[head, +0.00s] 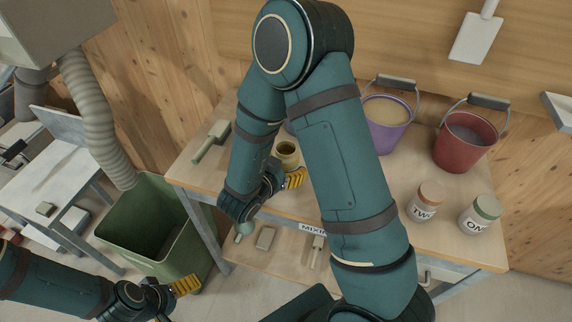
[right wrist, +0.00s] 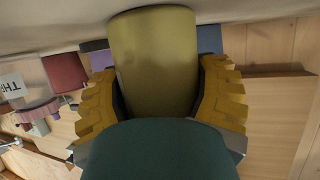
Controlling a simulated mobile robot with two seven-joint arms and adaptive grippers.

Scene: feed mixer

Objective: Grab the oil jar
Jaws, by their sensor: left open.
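The oil jar (head: 287,150) is a small olive-yellow jar on the table side nearest the green bin, with a dark round top. In the right wrist view the jar (right wrist: 155,60) fills the middle, upside down. My right gripper (head: 292,180) is at the jar, its yellow fingers on both sides and seemingly touching its walls. A dark green rounded shape hides part of the jar in the wrist view. I cannot tell whether its base rests on the table. My left gripper (head: 180,287) is open and empty, low near the bin.
The table (head: 455,240) also bears a jar marked TWO (head: 425,203), a green-lidded jar (head: 480,214), a purple bucket (head: 387,128), a red bucket (head: 463,142) and a scoop (head: 211,140). A green bin (head: 130,215) stands left. My right arm hides the table's middle.

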